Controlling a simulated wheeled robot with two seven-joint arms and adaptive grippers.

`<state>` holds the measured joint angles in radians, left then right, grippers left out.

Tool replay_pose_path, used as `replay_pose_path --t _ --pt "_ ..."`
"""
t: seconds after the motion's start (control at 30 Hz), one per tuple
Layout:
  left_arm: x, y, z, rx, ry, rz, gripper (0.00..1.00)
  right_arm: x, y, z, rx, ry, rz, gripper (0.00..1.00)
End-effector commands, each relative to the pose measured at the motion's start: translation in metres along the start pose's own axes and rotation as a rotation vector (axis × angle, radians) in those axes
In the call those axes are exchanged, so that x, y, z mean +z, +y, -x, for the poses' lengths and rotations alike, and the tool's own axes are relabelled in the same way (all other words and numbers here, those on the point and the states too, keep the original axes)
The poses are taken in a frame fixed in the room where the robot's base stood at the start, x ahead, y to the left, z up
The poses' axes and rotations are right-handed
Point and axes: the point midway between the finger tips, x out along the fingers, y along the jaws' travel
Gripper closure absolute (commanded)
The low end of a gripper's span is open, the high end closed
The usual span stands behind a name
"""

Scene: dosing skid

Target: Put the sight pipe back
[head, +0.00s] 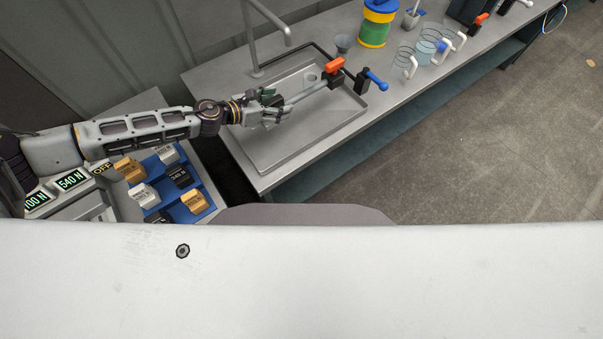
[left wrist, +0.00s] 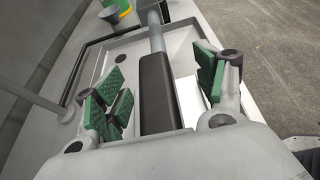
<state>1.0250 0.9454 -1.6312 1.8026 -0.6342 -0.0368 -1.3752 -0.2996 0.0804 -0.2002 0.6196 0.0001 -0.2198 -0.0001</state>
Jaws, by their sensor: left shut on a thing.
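My left gripper (head: 270,107) is over the near left part of the metal basin. It is shut on the sight pipe (head: 306,92), a slim grey tube that points away to the upper right, toward the valves. In the left wrist view the green finger pads of my left gripper (left wrist: 160,92) stand on both sides of the pipe's black sleeve (left wrist: 157,88). The pipe's light grey part (left wrist: 156,40) runs on to a dark block. Beyond it are an orange-handled valve (head: 335,68) and a blue-handled valve (head: 372,79). I cannot tell whether the pipe's far end is seated. My right gripper is not in view.
The basin (head: 272,160) is set in a grey bench, with a faucet (head: 285,35) behind. A funnel (head: 343,42), a green and yellow container (head: 375,25) and clear jugs (head: 408,60) stand beyond. A blue rack (head: 202,180) of labelled blocks is at the lower left.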

Motion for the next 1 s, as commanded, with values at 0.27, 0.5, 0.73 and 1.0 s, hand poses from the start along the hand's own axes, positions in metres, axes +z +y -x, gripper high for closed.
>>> replay_pose_path --t 0.27,0.5,0.73,1.0 --pt "0.015 -0.016 -0.006 0.044 -0.003 0.018 0.78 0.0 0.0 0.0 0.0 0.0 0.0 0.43" --pt "0.022 -0.031 -0.008 0.102 -0.003 0.044 0.78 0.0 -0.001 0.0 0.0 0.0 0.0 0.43" --pt "0.025 -0.04 -0.008 0.162 -0.002 0.069 0.78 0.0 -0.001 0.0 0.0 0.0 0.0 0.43" --pt "0.028 -0.046 -0.005 0.214 -0.003 0.091 0.78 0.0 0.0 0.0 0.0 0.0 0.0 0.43"
